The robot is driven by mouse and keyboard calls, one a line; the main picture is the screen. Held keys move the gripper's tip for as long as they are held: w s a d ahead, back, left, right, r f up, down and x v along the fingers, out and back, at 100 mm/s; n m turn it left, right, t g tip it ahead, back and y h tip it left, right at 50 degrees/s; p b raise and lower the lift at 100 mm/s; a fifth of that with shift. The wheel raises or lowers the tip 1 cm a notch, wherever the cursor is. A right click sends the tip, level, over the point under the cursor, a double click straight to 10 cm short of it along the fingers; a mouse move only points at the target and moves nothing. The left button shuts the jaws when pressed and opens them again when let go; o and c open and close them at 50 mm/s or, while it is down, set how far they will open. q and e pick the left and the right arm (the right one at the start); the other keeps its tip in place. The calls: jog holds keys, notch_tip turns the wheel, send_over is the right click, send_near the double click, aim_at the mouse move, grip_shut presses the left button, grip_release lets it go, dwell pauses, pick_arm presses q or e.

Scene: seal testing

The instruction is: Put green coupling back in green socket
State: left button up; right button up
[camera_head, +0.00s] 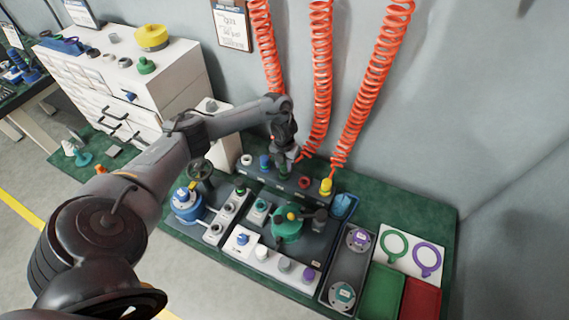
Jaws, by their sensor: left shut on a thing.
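My left arm reaches in from the left, and my left gripper (284,162) points down over the back rail (273,180) of the test bench. It is shut on the green coupling (281,171), of which only a little green shows below the fingers. The coupling is at or just above the green place in the row, between the blue coupling (264,162) and the red coupling (304,182). The green socket is hidden, so I cannot tell whether the coupling is seated. My right gripper is not in view.
A white coupling (246,160) and a yellow coupling (326,186) stand at the row's ends. Red coiled hoses (362,80) hang close behind. A green fixture (287,224) stands in front. Green tray (380,291) and red tray (420,299) lie at right.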

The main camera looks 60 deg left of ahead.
pick_arm(q)
jog(key=shift+f+b, duration=0.65)
jog(key=shift+f, duration=0.2)
jog(key=o, duration=1.2)
jog(key=shift+r, duration=0.15)
notch_tip(320, 180, up, 11)
jog(key=p, duration=0.4)
jog(key=shift+a+f, duration=0.1)
jog(key=shift+f, duration=0.1)
jog(key=shift+s, duration=0.1)
